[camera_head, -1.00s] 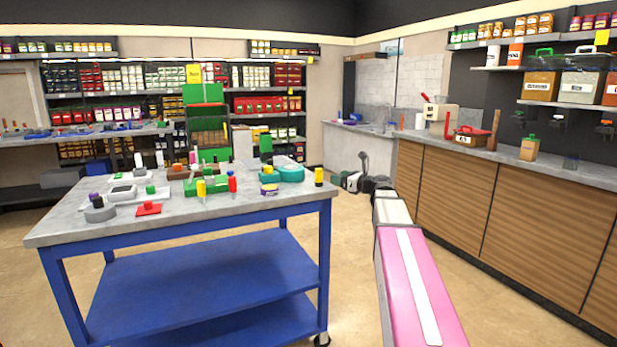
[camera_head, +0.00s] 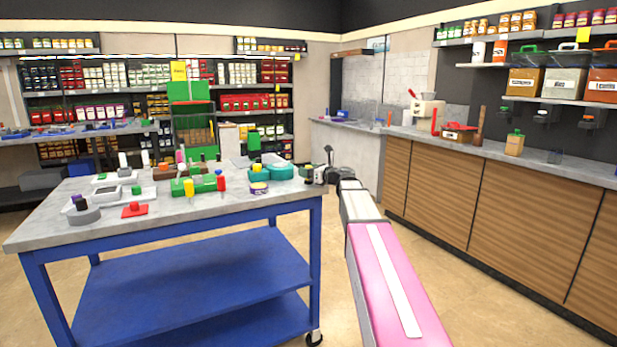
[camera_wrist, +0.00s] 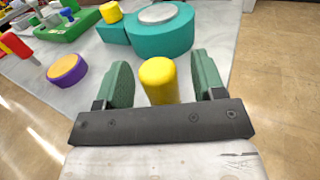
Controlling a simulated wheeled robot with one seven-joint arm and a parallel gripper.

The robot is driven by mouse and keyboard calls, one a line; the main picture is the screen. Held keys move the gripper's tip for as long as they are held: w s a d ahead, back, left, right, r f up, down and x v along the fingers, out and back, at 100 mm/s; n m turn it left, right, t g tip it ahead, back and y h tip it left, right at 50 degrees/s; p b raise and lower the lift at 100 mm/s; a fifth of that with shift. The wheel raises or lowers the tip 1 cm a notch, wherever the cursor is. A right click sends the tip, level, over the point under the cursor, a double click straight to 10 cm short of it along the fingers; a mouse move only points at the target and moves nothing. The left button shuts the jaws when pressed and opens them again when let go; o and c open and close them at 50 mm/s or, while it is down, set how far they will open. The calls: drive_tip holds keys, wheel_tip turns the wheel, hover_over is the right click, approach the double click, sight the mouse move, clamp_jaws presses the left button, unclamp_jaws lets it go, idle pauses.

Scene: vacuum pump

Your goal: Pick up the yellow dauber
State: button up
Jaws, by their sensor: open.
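The yellow dauber (camera_wrist: 158,78) stands near the table's edge in the wrist view, with its rounded yellow top showing between my two fingers. My gripper (camera_wrist: 160,84) is open, with one green finger on each side of it and gaps showing at both sides. The dauber's lower part is hidden by the gripper body. In the head view my gripper (camera_head: 320,173) is at the right edge of the blue-legged table (camera_head: 240,215), and I cannot make out the dauber there.
A teal round container (camera_wrist: 160,30) stands just beyond the dauber, and a purple and yellow tub (camera_wrist: 67,70) lies to the left. The floor right of the table is clear.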

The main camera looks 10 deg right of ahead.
drive_tip(key=shift+x, duration=0.85)
drive_tip(key=c, duration=1)
drive_tip(key=shift+r, duration=0.15)
drive_tip(key=shift+r, duration=0.6)
wheel_tip(320, 180, up, 3)
drive_tip(key=shift+f, duration=0.1)
drive_tip(key=s+a+r, duration=0.1)
drive_tip(key=s+r, duration=0.1)
drive_tip(key=s, duration=0.1)
drive_tip(key=s+a+r, duration=0.1)
drive_tip(key=s+r, duration=0.1)
drive_tip(key=s, duration=0.2)
drive_tip(key=s+a+r, duration=0.1)
drive_tip(key=s+r, duration=0.1)
drive_tip(key=s, duration=0.2)
drive_tip(key=shift+a+r, duration=0.25)
drive_tip(key=shift+r, duration=0.1)
